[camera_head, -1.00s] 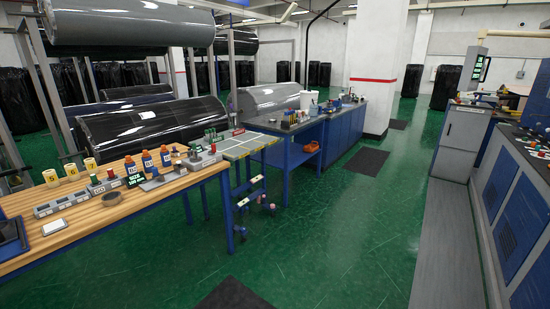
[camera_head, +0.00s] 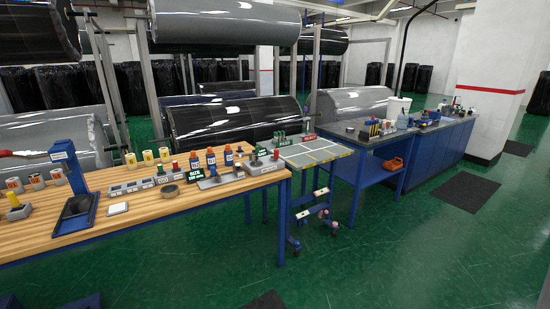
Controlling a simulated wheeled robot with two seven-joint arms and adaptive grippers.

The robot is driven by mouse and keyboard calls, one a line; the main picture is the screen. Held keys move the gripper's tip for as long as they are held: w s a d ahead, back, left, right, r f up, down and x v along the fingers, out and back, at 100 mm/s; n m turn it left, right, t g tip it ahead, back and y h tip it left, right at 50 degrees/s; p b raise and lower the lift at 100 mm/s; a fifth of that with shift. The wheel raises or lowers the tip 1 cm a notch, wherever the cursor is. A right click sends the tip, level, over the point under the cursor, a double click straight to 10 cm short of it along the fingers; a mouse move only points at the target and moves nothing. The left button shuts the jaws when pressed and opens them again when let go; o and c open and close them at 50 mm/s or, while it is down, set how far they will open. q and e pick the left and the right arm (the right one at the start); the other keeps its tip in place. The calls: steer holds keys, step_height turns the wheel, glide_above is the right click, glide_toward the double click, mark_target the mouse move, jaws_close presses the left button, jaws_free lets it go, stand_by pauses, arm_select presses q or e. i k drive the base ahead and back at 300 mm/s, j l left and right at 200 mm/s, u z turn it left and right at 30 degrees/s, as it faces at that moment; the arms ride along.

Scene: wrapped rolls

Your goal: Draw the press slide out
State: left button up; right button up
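A blue upright press-like stand (camera_head: 74,182) is on the wooden workbench (camera_head: 145,208) at the left, with a dark base. A red and grey bar reaches in from the left edge close to its top. I cannot make out which part is the slide or how far it is out. A grey device with a dark lever (camera_head: 212,178) sits further right on the bench, by a green-lit display (camera_head: 199,187). Neither of my grippers shows in this view.
Cups, bottles and small control boxes (camera_head: 131,186) crowd the bench. A wheeled cart (camera_head: 312,152) and a blue cabinet (camera_head: 435,155) stand to the right. Large wrapped rolls (camera_head: 235,122) are behind. Green floor (camera_head: 360,255) is open in front.

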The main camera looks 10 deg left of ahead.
mark_target(80, 205)
steer(key=i+l+u, duration=0.25)
steer(key=u, duration=0.2)
steer(key=i+l+u, duration=0.2)
steer(key=l+u, duration=0.2)
steer(key=l, duration=0.15)
steer(key=i+l+u, duration=0.1)
steer(key=l+u, duration=0.15)
steer(key=l, duration=0.15)
steer(key=i+l+u, duration=0.2)
steer(key=l, duration=0.25)
steer(key=k, duration=0.1)
